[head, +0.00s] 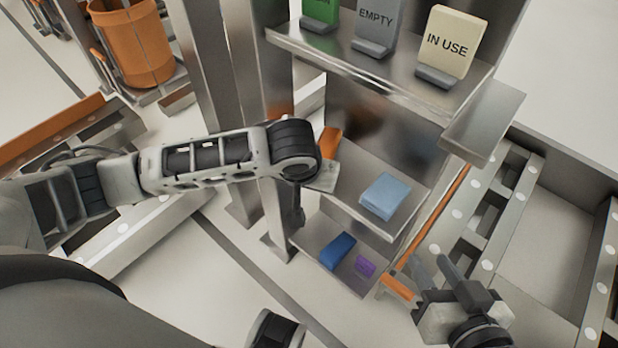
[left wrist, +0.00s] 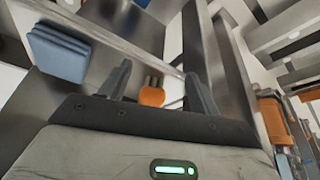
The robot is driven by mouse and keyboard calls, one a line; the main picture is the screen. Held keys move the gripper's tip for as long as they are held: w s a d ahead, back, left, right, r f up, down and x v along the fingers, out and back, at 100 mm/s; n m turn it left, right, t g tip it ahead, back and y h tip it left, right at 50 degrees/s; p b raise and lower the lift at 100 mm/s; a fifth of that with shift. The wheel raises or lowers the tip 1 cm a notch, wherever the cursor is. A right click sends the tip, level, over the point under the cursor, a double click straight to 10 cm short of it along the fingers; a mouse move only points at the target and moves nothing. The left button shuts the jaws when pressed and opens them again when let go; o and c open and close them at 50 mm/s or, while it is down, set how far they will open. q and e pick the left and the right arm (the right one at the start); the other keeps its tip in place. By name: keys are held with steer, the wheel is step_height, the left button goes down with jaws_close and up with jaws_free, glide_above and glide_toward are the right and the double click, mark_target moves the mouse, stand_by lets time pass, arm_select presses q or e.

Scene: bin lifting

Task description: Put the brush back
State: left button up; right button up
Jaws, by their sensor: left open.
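No brush can be made out for certain. An orange piece (head: 330,140) shows beside my left wrist at the middle shelf, partly hidden by it. In the left wrist view an orange item with dark parts (left wrist: 152,96) shows beyond and between the fingers, clear of them; I cannot tell whether it is the same piece. My left gripper (left wrist: 160,88) is open and empty; in the head view my wrist mostly hides it. My right gripper (head: 440,275) is at the lower right, beside the shelf unit; its finger gap is unclear.
A dark blue item (head: 338,248) and a purple item (head: 366,266) lie on the bottom shelf. Sign cards, including "IN USE" (head: 447,45), stand on top. Metal posts (head: 205,70) rise left. An orange bin (head: 135,45) stands behind.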

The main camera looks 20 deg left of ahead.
arm_select(q)
steer(key=s+d+m+t+h, duration=0.25)
steer(key=s+d+h, duration=0.5)
steer(key=d, duration=0.45)
steer(key=s+a+r+m+t+y, duration=0.1)
steer(key=s+a+r+t, duration=0.2)
steer(key=a+r+t, duration=0.1)
steer(key=shift+a+r+t, duration=0.2)
steer(key=shift+a+t, duration=0.15)
steer(key=shift+a, duration=0.5)
arm_select(e)
steer(key=shift+w+r, duration=0.2)
steer(key=shift+w, duration=0.05)
